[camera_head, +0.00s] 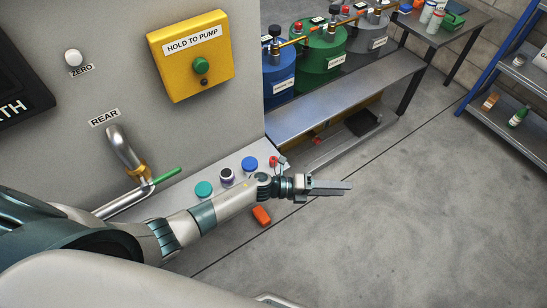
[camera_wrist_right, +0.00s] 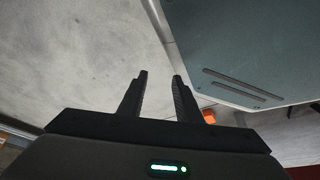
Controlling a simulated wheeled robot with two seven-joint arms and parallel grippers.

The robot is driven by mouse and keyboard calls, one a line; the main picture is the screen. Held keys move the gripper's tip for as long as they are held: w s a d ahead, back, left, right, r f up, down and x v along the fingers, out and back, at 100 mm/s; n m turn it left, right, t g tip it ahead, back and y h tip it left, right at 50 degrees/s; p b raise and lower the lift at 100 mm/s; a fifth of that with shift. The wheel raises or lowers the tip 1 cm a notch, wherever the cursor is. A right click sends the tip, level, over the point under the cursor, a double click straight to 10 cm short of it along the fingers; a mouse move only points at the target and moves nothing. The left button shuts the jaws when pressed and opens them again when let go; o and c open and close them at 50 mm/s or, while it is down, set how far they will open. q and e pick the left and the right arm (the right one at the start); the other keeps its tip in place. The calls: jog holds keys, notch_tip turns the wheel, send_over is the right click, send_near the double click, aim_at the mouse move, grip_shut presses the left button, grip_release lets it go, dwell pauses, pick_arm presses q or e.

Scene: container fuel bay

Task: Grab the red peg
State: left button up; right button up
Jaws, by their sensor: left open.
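A small red piece (camera_head: 274,161) shows at the right end of the grey ledge, beside the left wrist in the head view; its shape is too small to tell whether it is a peg. A separate orange-red block (camera_head: 262,216) lies below my left forearm, apart from the arm. My left gripper (camera_head: 343,187) is open, seen side-on, reaching right past the ledge with nothing visible in it. My right gripper (camera_wrist_right: 160,75) is open and empty in the right wrist view. An orange-red item (camera_wrist_right: 209,116) shows just right of its fingers.
The ledge (camera_head: 178,193) also holds a teal cap (camera_head: 204,188), a dark-and-white cap (camera_head: 227,175) and a blue cap (camera_head: 250,163). A yellow pump box (camera_head: 190,55) is on the grey panel. A metal bench (camera_head: 345,95) stands behind. The floor at right is clear.

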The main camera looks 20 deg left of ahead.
pick_arm(q)
notch_tip(320, 180, up, 4)
jog(key=r+m+g+y+p, duration=0.1)
jog(key=m+g+p, duration=0.1)
jog(key=m+g, duration=0.6)
jog(key=w+a+r+m+y+p, duration=0.1)
jog(key=w+a+r+m+y, duration=0.1)
jog(key=a+m+y, duration=0.2)
jog(key=w+a+r+m+t+y+p, duration=0.1)
jog(key=a+m+y, duration=0.4)
jog(key=a, duration=0.6)
jog(key=w+a+r+m+y+p, duration=0.1)
jog(key=w+a+r+m+y, duration=0.2)
jog(key=a, duration=0.5)
jog(key=w+m+y, duration=0.1)
jog(key=m+y, duration=0.1)
jog(key=m, duration=0.1)
jog(key=shift+w+a+r+m+t, duration=0.2)
jog(key=shift+r+m+t, duration=0.1)
jog(key=shift+m, duration=0.1)
pick_arm(e)
jog(key=s+d+r+g, duration=0.1)
jog(key=s+d, duration=0.1)
jog(key=s, duration=0.4)
jog(key=s+d+g+h, duration=0.1)
jog(key=s+d+g, duration=0.1)
jog(key=s, duration=0.4)
jog(key=shift+d+r, duration=0.4)
jog(key=shift+d, duration=0.05)
